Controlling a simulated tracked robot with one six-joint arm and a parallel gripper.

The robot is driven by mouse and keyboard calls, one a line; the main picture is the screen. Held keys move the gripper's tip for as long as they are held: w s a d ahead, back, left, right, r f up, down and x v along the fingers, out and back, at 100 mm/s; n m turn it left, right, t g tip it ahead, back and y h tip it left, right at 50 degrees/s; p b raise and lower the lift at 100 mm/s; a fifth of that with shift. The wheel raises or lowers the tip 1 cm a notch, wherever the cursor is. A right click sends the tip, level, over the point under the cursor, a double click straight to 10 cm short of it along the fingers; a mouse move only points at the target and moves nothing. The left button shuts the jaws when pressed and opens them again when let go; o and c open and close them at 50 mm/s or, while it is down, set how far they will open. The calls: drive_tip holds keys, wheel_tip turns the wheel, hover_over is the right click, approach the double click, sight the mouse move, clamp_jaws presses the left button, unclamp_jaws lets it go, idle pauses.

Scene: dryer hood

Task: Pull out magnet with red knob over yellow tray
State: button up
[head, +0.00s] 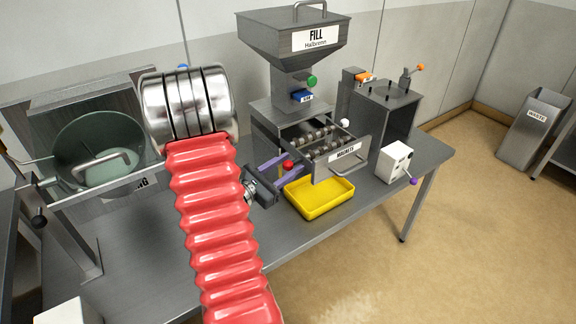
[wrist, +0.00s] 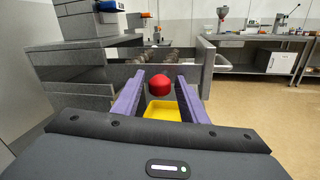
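The magnet drawer (head: 342,158), labelled "MAGNETS", is pulled out of the hopper machine, with rows of dark metal magnet bars (head: 318,141) inside it. The red knob (head: 288,165) is on the drawer's near left side. In the wrist view the red knob (wrist: 158,86) lies between my fingertips. The yellow tray (head: 318,205) is on the table below the drawer; part of it shows between the fingers in the wrist view (wrist: 162,112). My gripper (head: 284,172) is open, its two purple fingers on either side of the knob, apart from it as far as I can see.
The hopper (head: 292,35), labelled "FILL", stands above the drawer. A white box with a purple knob (head: 394,162) stands right of the tray, and a grey open box (head: 388,115) stands behind it. A glass-lidded vessel (head: 98,150) is at the left. Table space in front of the tray is clear.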

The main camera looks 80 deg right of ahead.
clamp_jaws()
idle(0.3)
